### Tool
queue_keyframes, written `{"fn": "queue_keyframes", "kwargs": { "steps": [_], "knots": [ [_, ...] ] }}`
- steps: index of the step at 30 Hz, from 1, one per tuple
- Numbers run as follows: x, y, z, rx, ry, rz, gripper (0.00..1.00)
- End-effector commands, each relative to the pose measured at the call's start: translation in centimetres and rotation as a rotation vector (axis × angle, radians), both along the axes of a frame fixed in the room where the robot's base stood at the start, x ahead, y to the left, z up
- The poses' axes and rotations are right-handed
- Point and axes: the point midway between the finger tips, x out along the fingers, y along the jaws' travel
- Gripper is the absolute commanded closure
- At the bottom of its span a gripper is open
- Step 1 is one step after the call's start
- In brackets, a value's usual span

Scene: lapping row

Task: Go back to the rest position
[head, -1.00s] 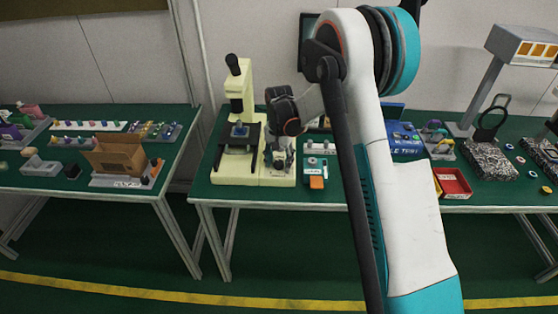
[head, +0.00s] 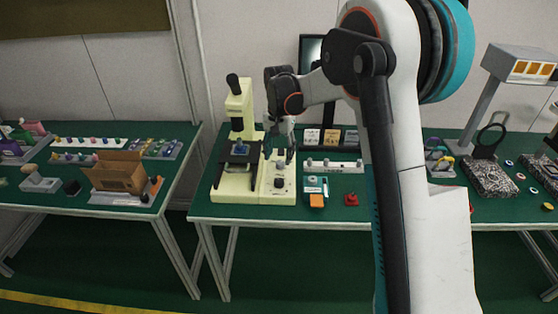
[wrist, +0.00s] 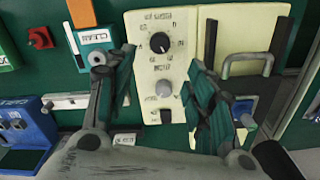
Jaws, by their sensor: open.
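My gripper (wrist: 160,95) is open and empty in the wrist view, its two fingers spread over the cream control panel (wrist: 147,25) with a black dial and a grey knob. In the head view my gripper (head: 281,138) hangs above the panel part of the cream press-like machine (head: 230,187). I see a gap between the fingers and the panel in the head view. My arm crosses the right half of the head view and hides part of the bench behind it.
A teal-and-white device with an orange block (head: 316,200) and a red knob (head: 351,199) stand right of the machine. A lamp (head: 488,95) stands at the far right. A left table (head: 40,207) holds a cardboard box (head: 119,172). Dark floor lies in front.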

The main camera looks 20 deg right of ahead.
Motion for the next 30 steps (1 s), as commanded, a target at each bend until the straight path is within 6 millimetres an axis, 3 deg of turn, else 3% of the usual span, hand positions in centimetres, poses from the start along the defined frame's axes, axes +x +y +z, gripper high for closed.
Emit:
{"fn": "queue_keyframes", "kwargs": {
  "steps": [17,23,30],
  "knots": [
    [-0.4,0.0,0.8,0.001,-0.008,0.008,0.51],
    [-3.3,0.0,4.7,-0.002,-0.066,0.066,0.51],
    [-8.7,0.0,10.0,-0.015,-0.171,0.172,0.51]
  ]
}}
